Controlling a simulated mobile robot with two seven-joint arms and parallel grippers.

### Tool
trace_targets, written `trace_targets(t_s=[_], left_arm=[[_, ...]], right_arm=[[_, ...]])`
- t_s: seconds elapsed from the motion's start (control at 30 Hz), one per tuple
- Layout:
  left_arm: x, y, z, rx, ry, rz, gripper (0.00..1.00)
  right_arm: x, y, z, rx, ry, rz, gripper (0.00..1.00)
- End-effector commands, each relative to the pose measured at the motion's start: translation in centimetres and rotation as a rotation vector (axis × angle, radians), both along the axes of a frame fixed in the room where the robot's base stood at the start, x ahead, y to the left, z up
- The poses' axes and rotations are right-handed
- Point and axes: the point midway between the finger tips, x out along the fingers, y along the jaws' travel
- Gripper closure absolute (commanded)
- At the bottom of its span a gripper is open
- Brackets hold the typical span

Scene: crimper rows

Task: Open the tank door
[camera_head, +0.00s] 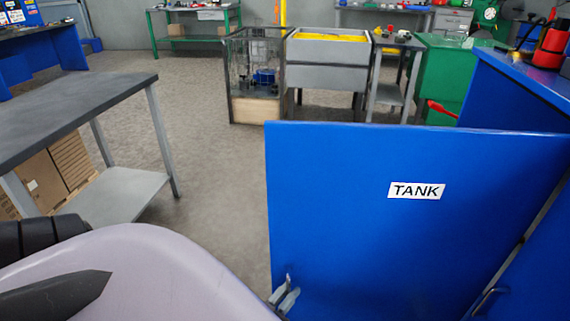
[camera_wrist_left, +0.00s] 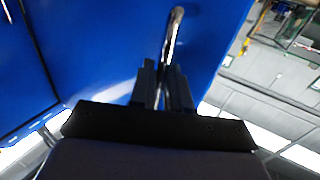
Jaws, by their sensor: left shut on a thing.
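The blue tank door (camera_head: 360,240) with a white "TANK" label (camera_head: 416,191) stands swung out from the blue cabinet (camera_head: 525,85) at the right of the head view. Its metal bar handle (camera_wrist_left: 174,38) is near the door's free left edge. My left gripper (camera_head: 286,296) is at that handle, low in the head view. In the left wrist view, the dark fingers of my left gripper (camera_wrist_left: 165,80) are closed around the handle's lower part. The door's lower part is out of frame in the head view. My right gripper is not in view.
A grey-topped workbench (camera_head: 75,105) with a lower shelf stands at the left, with cardboard boxes (camera_head: 50,180) by it. Another handle (camera_head: 486,300) is on the blue panel at lower right. A green cabinet (camera_head: 445,75) stands farther back. Open floor (camera_head: 215,165) lies between bench and door.

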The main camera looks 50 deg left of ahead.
Motion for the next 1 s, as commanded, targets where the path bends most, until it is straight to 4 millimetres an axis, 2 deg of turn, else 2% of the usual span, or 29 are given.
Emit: trace_targets(t_s=[0.03, 0.27, 0.3, 1.0], left_arm=[[0.31, -0.64, 0.06, -0.002, -0.002, -0.011, 1.00], [0.33, -0.65, 0.07, -0.001, -0.003, -0.011, 1.00], [0.34, -0.66, 0.07, -0.001, -0.003, -0.011, 0.71], [0.22, -0.27, 0.04, -0.001, -0.001, -0.006, 0.70]], right_arm=[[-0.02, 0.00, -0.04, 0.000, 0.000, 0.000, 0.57], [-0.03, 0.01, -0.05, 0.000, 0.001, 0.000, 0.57], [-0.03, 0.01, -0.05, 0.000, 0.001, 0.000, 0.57], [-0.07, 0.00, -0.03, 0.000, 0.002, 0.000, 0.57]])
